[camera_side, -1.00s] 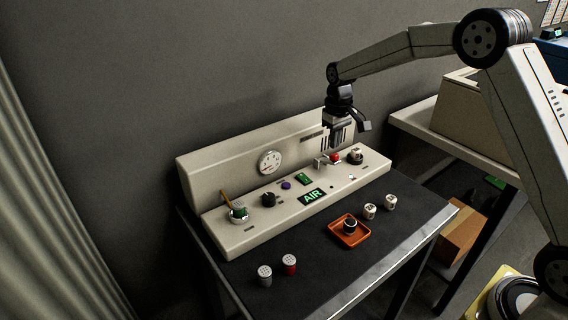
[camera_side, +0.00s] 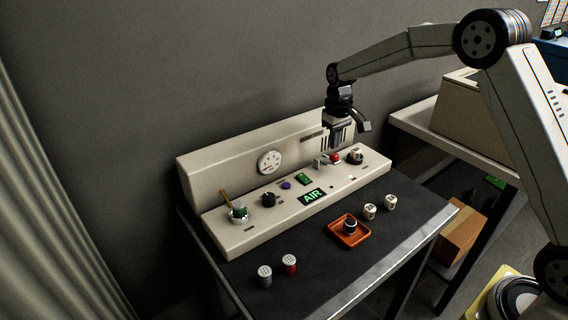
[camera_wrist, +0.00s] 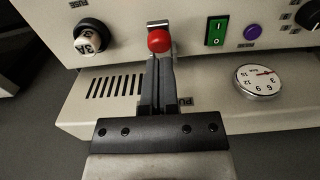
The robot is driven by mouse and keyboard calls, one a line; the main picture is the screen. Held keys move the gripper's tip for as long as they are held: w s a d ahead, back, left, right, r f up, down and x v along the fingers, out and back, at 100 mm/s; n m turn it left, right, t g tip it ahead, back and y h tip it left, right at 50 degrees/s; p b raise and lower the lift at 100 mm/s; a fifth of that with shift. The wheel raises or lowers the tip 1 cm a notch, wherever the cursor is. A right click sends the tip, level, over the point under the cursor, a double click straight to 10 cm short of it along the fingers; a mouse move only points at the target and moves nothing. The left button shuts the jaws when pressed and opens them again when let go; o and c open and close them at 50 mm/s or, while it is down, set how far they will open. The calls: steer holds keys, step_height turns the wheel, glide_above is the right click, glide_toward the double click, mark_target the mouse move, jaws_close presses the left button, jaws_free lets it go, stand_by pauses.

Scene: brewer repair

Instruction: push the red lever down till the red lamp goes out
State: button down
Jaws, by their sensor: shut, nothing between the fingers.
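The red lever has a red ball knob (camera_side: 335,157) on a metal arm, near the right end of the cream brewer panel (camera_side: 240,236). In the wrist view the red knob (camera_wrist: 159,40) sits just past my fingertips. My gripper (camera_side: 337,146) points down right above the knob, with its fingers shut and empty. In the wrist view my gripper (camera_wrist: 158,62) overlaps the knob's near edge; I cannot tell whether they touch. The fingers hide part of the lever's mount. I cannot clearly make out a lit red lamp.
A dark knob with a white cap (camera_side: 355,157) stands close right of the lever. A green switch (camera_side: 304,179), purple button (camera_side: 286,185), green AIR display (camera_side: 312,196) and round gauge (camera_side: 270,162) are to the left.

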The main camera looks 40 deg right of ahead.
mark_target(334, 154)
steer(key=shift+f, duration=2.3)
steer(key=shift+r, duration=4.05)
steer(key=s+a+f+t, duration=0.1)
steer(key=s+a+f, duration=0.1)
steer(key=s, duration=0.6)
steer(key=s+a+f, duration=0.2)
steer(key=s+a, duration=0.1)
steer(key=s, duration=0.5)
steer(key=s+a+f+t, duration=0.1)
steer(key=s+a, duration=0.1)
steer(key=s, duration=0.7)
steer(key=shift+a+f+t, duration=0.25)
steer(key=shift+f+t, duration=0.05)
steer(key=shift+f, duration=0.1)
steer(key=c, duration=1.3)
jaws_free()
steer(key=shift+w, duration=0.1)
